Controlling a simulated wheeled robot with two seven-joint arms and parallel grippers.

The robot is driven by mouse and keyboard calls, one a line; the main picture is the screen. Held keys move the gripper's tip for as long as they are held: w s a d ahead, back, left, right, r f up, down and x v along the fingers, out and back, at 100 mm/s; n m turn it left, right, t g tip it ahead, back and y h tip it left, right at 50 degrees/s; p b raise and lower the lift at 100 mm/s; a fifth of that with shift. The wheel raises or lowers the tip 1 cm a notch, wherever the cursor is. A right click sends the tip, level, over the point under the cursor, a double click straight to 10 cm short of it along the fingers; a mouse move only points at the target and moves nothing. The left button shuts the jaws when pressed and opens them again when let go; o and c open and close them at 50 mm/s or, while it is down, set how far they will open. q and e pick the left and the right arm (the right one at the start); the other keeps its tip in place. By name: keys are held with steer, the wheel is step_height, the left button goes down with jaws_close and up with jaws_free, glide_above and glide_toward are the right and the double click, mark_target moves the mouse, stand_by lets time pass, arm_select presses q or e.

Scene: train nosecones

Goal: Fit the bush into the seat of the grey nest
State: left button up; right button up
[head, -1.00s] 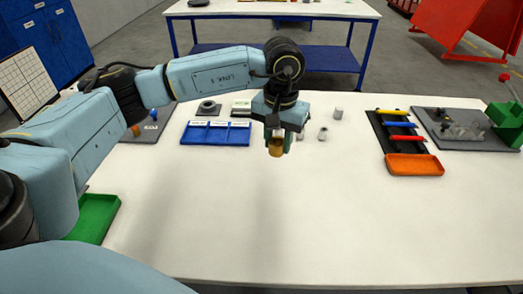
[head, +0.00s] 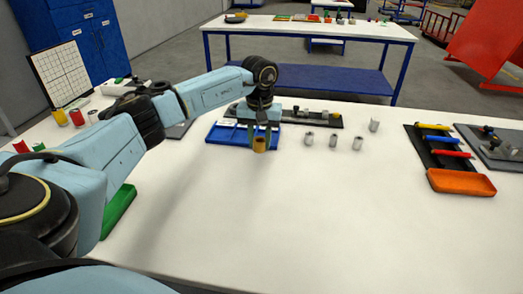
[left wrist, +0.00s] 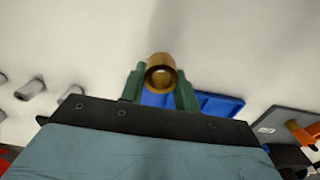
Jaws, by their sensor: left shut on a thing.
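My left gripper (head: 260,138) is shut on a brass-coloured bush (head: 259,145). It holds the bush at the front edge of the blue tray (head: 222,135) in the head view, and I cannot tell how high above the table. In the left wrist view, the hollow bush (left wrist: 161,73) sits between the green fingers, its round opening facing the camera. I cannot make out the grey nest for certain; my left arm and gripper cover part of the area behind the tray. My right gripper is not in view.
A dark strip with grey fittings (head: 322,122) lies behind the tray. Several grey cylinders (head: 333,140) stand to its right. An orange tray (head: 461,182) and a rack with coloured bars (head: 433,139) are at the right. The front middle of the table is clear.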

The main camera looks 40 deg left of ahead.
mark_target(260, 158)
arm_select(q)
steer(key=shift+f, duration=1.65)
steer(key=shift+f, duration=0.1)
steer(key=o, duration=0.6)
steer(key=shift+f+b, duration=0.1)
steer(key=shift+b, duration=0.2)
steer(key=o, duration=0.4)
steer(key=shift+o, duration=0.2)
